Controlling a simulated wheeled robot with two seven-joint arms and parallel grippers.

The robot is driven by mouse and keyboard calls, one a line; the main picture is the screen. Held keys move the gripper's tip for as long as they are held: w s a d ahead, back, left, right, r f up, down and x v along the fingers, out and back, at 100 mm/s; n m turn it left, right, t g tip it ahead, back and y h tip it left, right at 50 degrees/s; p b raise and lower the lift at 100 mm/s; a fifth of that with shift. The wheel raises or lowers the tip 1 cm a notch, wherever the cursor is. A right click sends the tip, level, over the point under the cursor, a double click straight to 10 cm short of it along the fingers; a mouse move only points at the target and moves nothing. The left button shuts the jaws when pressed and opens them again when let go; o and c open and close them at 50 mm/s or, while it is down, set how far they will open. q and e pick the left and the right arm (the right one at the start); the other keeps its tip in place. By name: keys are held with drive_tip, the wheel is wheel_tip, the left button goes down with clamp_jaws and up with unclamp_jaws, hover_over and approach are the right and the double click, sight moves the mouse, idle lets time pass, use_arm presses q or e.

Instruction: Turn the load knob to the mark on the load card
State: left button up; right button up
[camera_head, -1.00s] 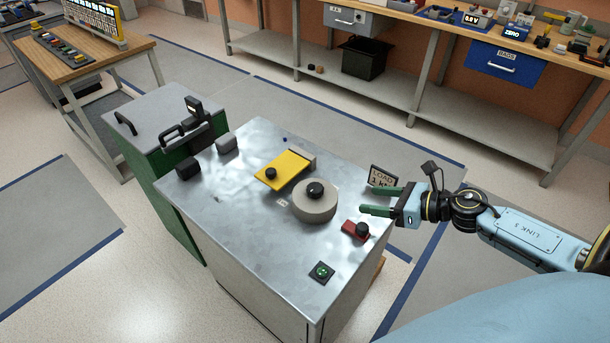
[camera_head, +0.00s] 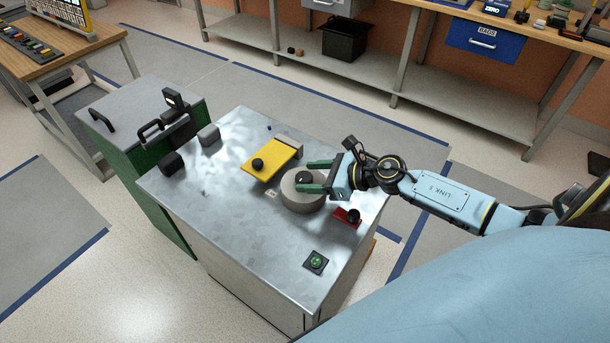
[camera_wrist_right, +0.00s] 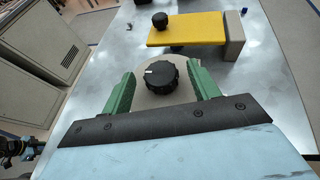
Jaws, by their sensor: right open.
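The load knob is a black ridged knob (camera_wrist_right: 161,77) with a white pointer mark, on top of a round beige drum (camera_head: 302,204). In the right wrist view it lies between the two green fingers of my right gripper (camera_wrist_right: 160,88), with a gap on each side. In the head view my right gripper (camera_head: 312,177) reaches over the drum from the right, open, its fingers around the knob (camera_head: 305,177).
On the metal table (camera_head: 235,240) are a yellow plate (camera_head: 270,158) with a black knob, a red block (camera_head: 345,217) with a black knob, and a green button (camera_head: 316,261). A green cabinet (camera_head: 158,195) stands at the left. The table's front left is clear.

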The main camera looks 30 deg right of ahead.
drive_tip(key=shift+w+a+f, duration=0.25)
drive_tip(key=shift+w+a, duration=0.05)
drive_tip(key=shift+w, duration=0.15)
drive_tip(key=shift+w+a+f, duration=0.2)
drive_tip(key=shift+w+a, duration=0.1)
